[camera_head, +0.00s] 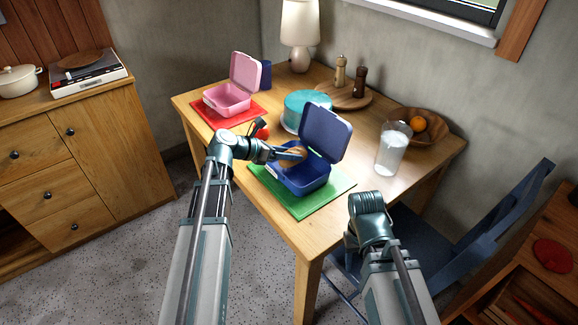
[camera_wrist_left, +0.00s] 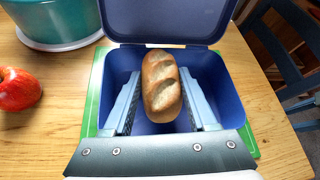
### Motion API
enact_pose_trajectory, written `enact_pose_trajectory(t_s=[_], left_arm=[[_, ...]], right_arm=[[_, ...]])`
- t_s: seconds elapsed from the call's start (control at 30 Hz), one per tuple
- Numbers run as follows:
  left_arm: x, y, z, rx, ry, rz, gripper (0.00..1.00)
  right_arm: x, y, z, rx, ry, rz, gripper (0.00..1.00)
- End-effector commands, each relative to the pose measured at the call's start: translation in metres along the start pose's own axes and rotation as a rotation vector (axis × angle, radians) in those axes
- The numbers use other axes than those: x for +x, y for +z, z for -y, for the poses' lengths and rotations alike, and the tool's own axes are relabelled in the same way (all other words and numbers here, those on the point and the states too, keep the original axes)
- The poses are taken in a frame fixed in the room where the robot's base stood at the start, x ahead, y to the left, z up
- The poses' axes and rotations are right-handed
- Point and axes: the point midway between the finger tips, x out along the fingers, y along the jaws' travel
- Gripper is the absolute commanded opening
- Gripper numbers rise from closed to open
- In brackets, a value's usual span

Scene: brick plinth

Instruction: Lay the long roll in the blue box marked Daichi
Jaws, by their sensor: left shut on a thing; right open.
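The long roll (camera_wrist_left: 161,85) is a golden-brown bread roll with slashes across its top. It lies lengthwise between the fingers of my left gripper (camera_wrist_left: 160,103), which is shut on it inside the open blue box (camera_wrist_left: 225,90). The blue box also shows in the head view (camera_head: 303,178), on a green mat (camera_head: 318,203), its lid raised at the back. No name is readable on it. Whether the roll touches the box floor I cannot tell. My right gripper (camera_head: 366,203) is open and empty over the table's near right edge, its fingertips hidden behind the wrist.
An open pink box (camera_head: 228,100) stands on a red mat (camera_head: 215,114). A red apple (camera_wrist_left: 17,88) and a teal round container (camera_head: 306,108) are left of and behind the blue box. A glass of milk (camera_head: 391,153) stands to the right. A blue chair (camera_head: 480,240) is at the table's right.

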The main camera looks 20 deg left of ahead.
Motion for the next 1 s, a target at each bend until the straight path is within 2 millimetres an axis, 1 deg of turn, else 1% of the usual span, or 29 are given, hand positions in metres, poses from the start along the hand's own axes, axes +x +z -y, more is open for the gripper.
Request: enact_pose_trajectory(t_s=[0.3, 0.37, 0.6, 0.87, 0.9, 0.97, 1.0], left_arm=[[0.017, -0.031, -0.008, 0.000, 0.000, 0.000, 0.05], [0.018, -0.033, -0.008, 0.000, 0.000, 0.000, 0.05], [0.017, -0.031, -0.008, 0.000, 0.000, -0.002, 0.05], [0.021, -0.039, -0.009, -0.001, -0.001, -0.004, 0.05], [0.021, -0.038, -0.009, -0.001, -0.001, -0.005, 0.61], [0.021, -0.038, -0.008, -0.001, -0.002, -0.007, 0.70], [0.021, -0.038, -0.008, -0.001, -0.002, -0.007, 0.70]], right_arm=[[0.036, -0.002, 0.004, 0.000, 0.000, 0.000, 0.50], [0.038, -0.002, 0.004, 0.000, 0.000, 0.000, 0.50], [0.036, -0.002, 0.003, 0.000, 0.000, 0.000, 0.50], [0.044, -0.003, 0.004, 0.000, 0.000, 0.000, 0.50], [0.043, -0.003, 0.004, 0.000, 0.000, 0.000, 0.50], [0.043, -0.003, 0.004, 0.000, 0.000, 0.000, 0.50], [0.043, -0.003, 0.004, 0.000, 0.000, 0.000, 0.50]])
